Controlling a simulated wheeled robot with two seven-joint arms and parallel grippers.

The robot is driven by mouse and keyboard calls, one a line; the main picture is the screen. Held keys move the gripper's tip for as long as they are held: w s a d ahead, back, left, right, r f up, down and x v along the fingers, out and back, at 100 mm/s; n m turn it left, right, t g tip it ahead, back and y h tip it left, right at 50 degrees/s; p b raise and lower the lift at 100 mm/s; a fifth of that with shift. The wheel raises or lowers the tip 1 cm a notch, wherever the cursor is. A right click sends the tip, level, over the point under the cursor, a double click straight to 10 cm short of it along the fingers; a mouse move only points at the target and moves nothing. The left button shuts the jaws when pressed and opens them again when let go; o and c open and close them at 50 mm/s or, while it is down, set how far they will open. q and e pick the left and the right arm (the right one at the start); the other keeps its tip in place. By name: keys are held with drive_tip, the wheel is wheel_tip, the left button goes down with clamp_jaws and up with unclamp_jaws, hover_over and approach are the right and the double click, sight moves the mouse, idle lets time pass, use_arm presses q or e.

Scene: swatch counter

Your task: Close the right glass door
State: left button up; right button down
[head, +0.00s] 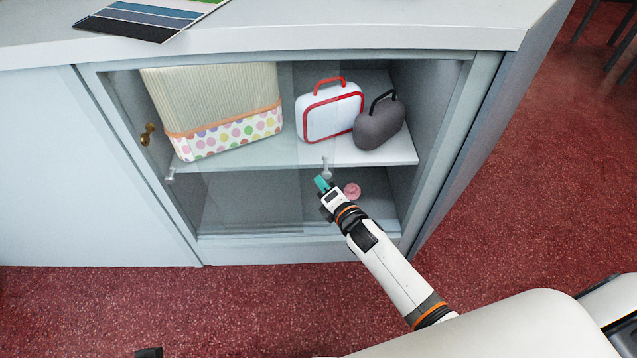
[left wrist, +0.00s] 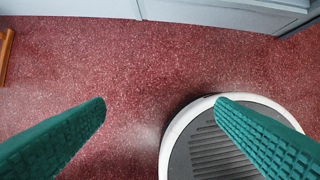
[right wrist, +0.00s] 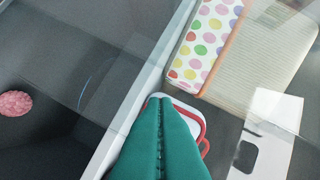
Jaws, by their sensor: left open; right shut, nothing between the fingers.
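The cabinet's glass panes (head: 250,205) are see-through and their edges are faint, so I cannot tell exactly how far the right door covers the opening. A small metal knob (head: 327,168) stands on the glass near the middle right, and another knob (head: 170,175) is at the left. My right gripper (head: 321,183) is shut and empty, just below and left of the middle knob; contact cannot be told. In the right wrist view its teal fingers (right wrist: 160,125) are pressed together before the glass and shelf edge. My left gripper (left wrist: 160,105) is open and empty above the floor.
Behind the glass, the shelf (head: 290,155) bears a polka-dot hamper (head: 220,110), a white and red case (head: 332,112) and a grey bag (head: 379,125). A pink item (head: 352,190) lies below. Colour swatches (head: 140,18) lie on the counter (head: 330,27). Red carpet (head: 100,305) is open in front.

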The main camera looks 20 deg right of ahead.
use_arm(q)
drive_tip(key=x, duration=0.3)
drive_tip(key=shift+f+p, duration=0.15)
drive_tip(key=shift+p, duration=0.15)
use_arm(e)
drive_tip(key=s+d, duration=0.3)
drive_tip(key=d, duration=0.9)
drive_tip(key=s+d, duration=0.3)
drive_tip(key=d, duration=0.9)
drive_tip(key=shift+s, duration=0.4)
drive_tip(key=shift+d, duration=0.15)
use_arm(q)
drive_tip(key=shift+s+f, duration=0.1)
